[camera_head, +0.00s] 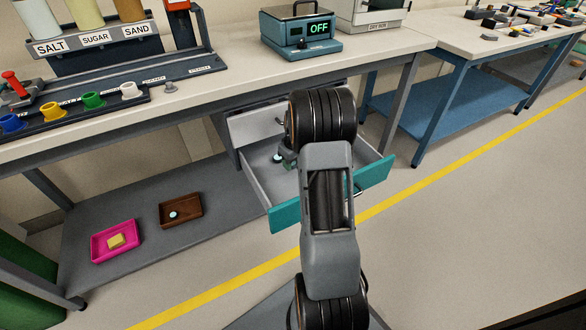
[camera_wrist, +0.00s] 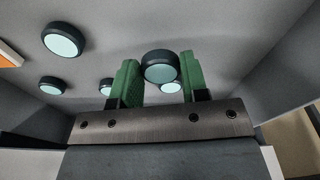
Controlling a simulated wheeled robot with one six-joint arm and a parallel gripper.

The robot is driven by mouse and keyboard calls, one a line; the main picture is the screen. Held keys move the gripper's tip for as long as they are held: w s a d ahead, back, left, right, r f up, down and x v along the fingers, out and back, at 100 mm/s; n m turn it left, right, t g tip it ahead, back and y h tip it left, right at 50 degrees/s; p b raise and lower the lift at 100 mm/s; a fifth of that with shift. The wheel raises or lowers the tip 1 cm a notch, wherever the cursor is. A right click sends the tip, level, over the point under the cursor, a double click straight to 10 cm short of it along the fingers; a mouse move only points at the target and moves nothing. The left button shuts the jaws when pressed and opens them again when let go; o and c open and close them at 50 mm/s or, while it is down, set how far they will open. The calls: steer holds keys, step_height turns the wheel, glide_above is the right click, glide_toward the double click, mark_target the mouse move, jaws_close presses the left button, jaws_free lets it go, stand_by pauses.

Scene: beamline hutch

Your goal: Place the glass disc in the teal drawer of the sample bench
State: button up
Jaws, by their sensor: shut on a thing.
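The teal drawer (camera_head: 285,217) of the sample bench is pulled open, and my arm hides part of its front and inside. My gripper (camera_wrist: 160,80) has green fingers and is shut on a glass disc (camera_wrist: 160,66) with a dark rim and pale blue face. In the wrist view, more such discs (camera_wrist: 65,40) lie on the grey surface beyond. In the head view, my gripper (camera_head: 288,158) is partly hidden by my arm, over the drawer's inside. A small pale disc (camera_head: 277,157) shows there; I cannot tell whether it is the held one.
The benchtop above carries a device reading OFF (camera_head: 300,40). The floor to the right is clear. An orange-edged thing (camera_wrist: 10,56) shows at left.

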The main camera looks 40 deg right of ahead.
mark_target(293, 167)
steer(key=shift+f, duration=1.4)
steer(key=shift+f+b, duration=0.2)
steer(key=shift+b, duration=0.1)
steer(key=o, duration=0.9)
steer(key=shift+d+r, duration=0.1)
